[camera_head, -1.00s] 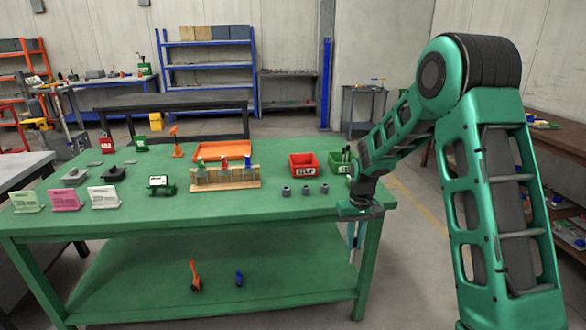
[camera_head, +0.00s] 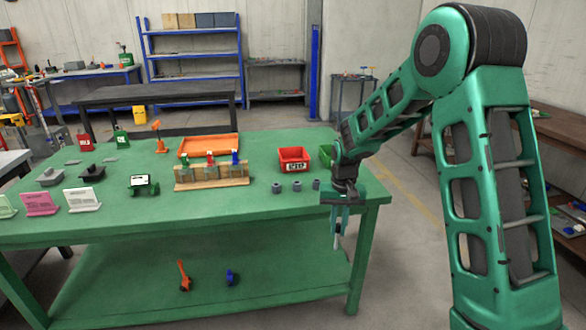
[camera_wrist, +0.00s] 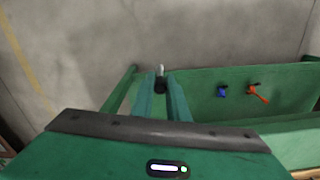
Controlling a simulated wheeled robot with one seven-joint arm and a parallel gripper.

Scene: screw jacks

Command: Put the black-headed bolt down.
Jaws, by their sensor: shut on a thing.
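My gripper (camera_head: 341,228) hangs fingers down at the right front corner of the green table (camera_head: 250,215). Its fingertips are below the level of the table top. In the wrist view its two green fingers (camera_wrist: 160,92) are shut on the black-headed bolt. The bolt's black head (camera_wrist: 160,84) sits between the fingertips and its pale metal shank (camera_wrist: 160,70) sticks out beyond them. In the head view the bolt (camera_head: 338,243) is a small dark and grey piece under the fingers.
On the table top stand a red bin (camera_head: 293,160), a green bin (camera_head: 325,155) partly behind my arm, several dark nuts (camera_head: 297,186) and a wooden rack (camera_head: 212,175). An orange tool (camera_head: 184,276) and a blue tool (camera_head: 231,277) lie on the lower shelf.

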